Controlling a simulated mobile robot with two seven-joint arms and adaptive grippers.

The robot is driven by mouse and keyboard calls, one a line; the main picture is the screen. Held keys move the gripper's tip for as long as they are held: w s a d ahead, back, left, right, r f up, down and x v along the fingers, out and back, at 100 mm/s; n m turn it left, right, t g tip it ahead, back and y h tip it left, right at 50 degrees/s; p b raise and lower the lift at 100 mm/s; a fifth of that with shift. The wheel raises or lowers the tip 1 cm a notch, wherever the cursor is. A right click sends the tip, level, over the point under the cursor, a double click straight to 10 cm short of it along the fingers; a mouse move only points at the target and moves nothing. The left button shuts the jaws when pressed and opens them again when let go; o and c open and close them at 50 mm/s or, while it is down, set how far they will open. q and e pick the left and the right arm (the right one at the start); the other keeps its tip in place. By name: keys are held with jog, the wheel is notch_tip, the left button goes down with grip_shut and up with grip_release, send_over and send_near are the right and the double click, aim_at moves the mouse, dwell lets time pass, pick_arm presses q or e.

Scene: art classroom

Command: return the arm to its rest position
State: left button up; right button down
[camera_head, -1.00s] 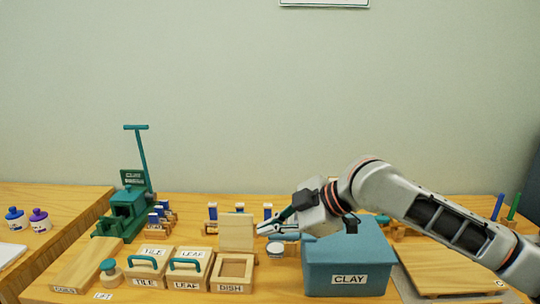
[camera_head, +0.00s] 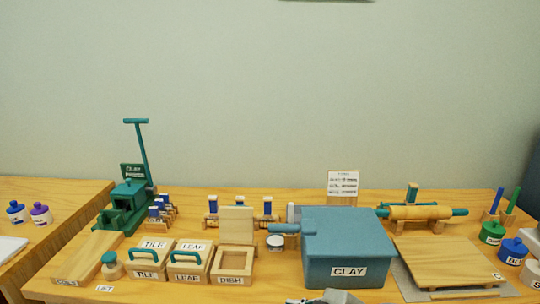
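My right arm is almost wholly out of view. Only a grey and dark piece of it, which looks like the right gripper (camera_head: 322,298), shows at the bottom edge in front of the blue clay box (camera_head: 346,271). Its fingertips are too cut off to tell whether they are open or shut, and I see nothing held in the visible part. My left gripper is not in view.
A rolling pin (camera_head: 422,212), wooden board (camera_head: 447,262) and lidded jars (camera_head: 492,233) stand right.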

jog(key=s+d+f+m+g+h, duration=0.15)
jog(key=s+d+f+h, duration=0.25)
jog(key=s+d, duration=0.5)
jog(key=s+d+f+m+h, duration=0.35)
jog(key=s+d, duration=0.25)
jog(key=d, duration=0.6)
jog(key=s+d+f+m+g+h, duration=0.15)
jog(key=s+d+f+h, duration=0.3)
jog(key=s+d, duration=0.45)
pick_arm(q)
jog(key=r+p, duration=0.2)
jog(key=p, duration=0.1)
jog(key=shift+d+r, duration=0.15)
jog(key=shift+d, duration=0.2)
pick_arm(e)
jog(key=w+a+f+m+t+y, duration=0.2)
jog(key=a+f+y, duration=0.2)
jog(key=a, duration=0.3)
jog(key=w+a+f+m+t+y, duration=0.2)
jog(key=a+f, duration=0.3)
jog(key=a, duration=0.3)
jog(key=shift+a+f+t+y, duration=0.3)
jog(key=shift+t+y, duration=0.2)
jog(key=shift+y, duration=0.4)
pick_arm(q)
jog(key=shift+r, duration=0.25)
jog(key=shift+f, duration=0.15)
